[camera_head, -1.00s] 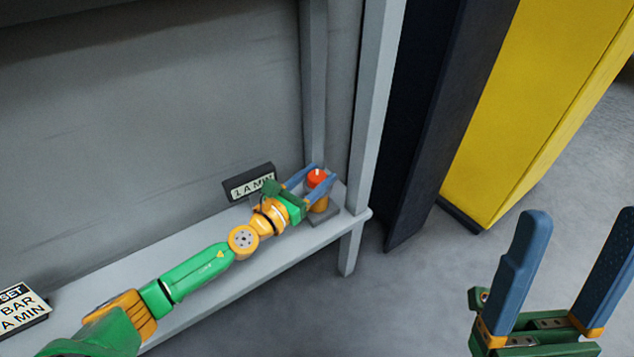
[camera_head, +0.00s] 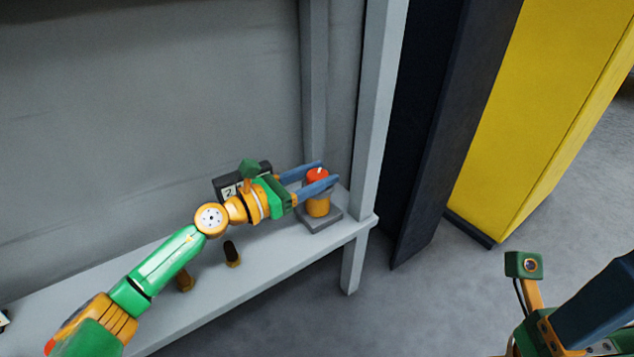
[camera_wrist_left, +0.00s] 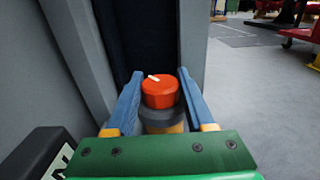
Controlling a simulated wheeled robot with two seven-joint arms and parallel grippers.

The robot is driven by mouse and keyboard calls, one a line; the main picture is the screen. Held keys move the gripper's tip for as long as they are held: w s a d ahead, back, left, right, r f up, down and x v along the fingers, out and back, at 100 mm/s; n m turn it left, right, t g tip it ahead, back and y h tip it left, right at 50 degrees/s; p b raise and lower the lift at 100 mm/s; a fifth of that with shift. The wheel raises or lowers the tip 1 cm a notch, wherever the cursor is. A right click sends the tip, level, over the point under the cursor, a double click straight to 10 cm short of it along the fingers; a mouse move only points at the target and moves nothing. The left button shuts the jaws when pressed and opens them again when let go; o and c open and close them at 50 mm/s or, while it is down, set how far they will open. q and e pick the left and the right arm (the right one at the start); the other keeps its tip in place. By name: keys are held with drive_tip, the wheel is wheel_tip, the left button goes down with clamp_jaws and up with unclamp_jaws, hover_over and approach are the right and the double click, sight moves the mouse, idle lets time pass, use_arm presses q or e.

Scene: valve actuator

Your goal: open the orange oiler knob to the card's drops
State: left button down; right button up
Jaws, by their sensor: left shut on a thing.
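The orange oiler knob (camera_head: 317,175) is a red-orange cap with a white mark, on an amber body (camera_head: 318,206) and grey base at the bench's right end. In the left wrist view the knob (camera_wrist_left: 160,93) sits between the two blue fingers, its white mark pointing to the upper left. My left gripper (camera_head: 318,179) is shut on the knob from the left. A dark sign (camera_head: 228,184) behind my left wrist is mostly hidden; one character shows, perhaps a 2. My right gripper is cut off at the lower right; one blue finger (camera_head: 606,306) shows.
The grey bench (camera_head: 285,262) has a post (camera_head: 376,110) close to the right of the oiler. Two small brown pieces (camera_head: 232,254) (camera_head: 184,280) stand on the bench near my left forearm. A yellow cabinet (camera_head: 535,120) stands farther right. A card's edge (camera_head: 3,320) shows at far left.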

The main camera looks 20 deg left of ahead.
sight(308, 180)
idle(0.3)
use_arm(q)
drive_tip(key=shift+c, duration=1.3)
unclamp_jaws()
drive_tip(key=v, duration=0.6)
drive_tip(key=shift+s+a+f, duration=0.1)
drive_tip(key=shift+s+a, duration=0.25)
drive_tip(key=shift+s, duration=0.05)
